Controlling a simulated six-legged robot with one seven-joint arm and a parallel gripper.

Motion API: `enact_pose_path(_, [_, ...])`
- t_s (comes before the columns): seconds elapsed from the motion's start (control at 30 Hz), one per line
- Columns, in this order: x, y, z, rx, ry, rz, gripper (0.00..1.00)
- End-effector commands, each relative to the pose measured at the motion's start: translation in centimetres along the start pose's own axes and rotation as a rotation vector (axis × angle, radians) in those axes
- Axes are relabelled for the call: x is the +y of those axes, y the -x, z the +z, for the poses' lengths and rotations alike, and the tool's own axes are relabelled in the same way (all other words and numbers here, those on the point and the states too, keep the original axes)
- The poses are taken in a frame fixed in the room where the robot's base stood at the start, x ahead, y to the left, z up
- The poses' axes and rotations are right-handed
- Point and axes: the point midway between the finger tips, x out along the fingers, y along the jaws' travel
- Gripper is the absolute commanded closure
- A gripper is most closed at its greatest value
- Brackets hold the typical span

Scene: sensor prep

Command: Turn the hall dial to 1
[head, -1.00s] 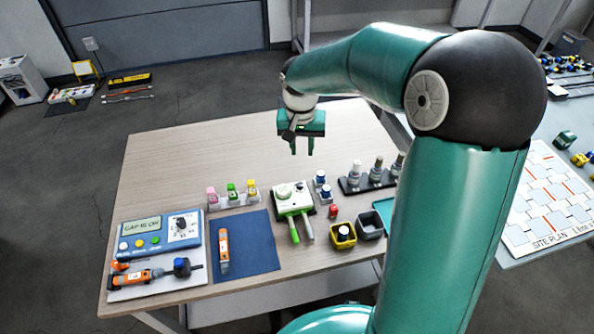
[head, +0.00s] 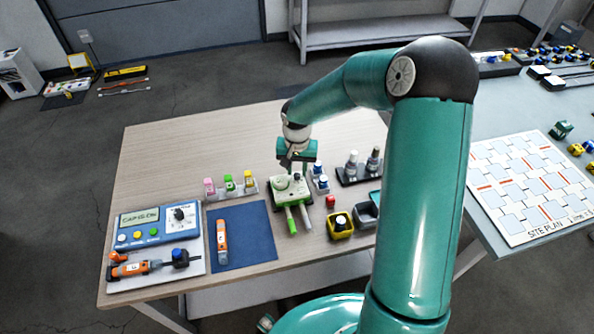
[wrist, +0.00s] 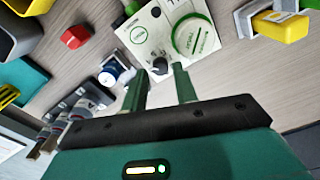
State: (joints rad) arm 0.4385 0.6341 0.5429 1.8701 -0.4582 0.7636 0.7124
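A white and green box (head: 300,190) with two handles stands on the table. In the wrist view its top panel (wrist: 150,35) carries a large white round part with a green ring (wrist: 193,37) and a small grey knob (wrist: 160,66). Small lettering sits by them; I cannot read which is the hall dial or its setting. My gripper (head: 297,166) points down just above this box. In the wrist view my gripper (wrist: 160,80) is open, its two fingers apart, with the small knob showing between and just beyond the tips. Contact cannot be told.
A blue meter (head: 158,229) with a black dial is at the left, behind an orange tool (head: 135,270). A blue mat (head: 240,235) holds another orange tool. The table's back left is clear.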

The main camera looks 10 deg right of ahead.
Motion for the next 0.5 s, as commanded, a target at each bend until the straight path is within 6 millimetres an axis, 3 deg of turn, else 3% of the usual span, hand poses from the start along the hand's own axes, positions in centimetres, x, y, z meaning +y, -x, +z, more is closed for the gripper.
enact_pose_path(0.13, [-0.03, -1.29, 0.02, 0.0, 0.0, -0.001, 0.71])
enact_pose_path(0.43, [-0.02, -1.48, 0.0, 0.001, 0.0, 0.0, 0.71])
enact_pose_path(0.5, [-0.02, -1.47, -0.01, 0.001, 0.0, 0.0, 0.85])
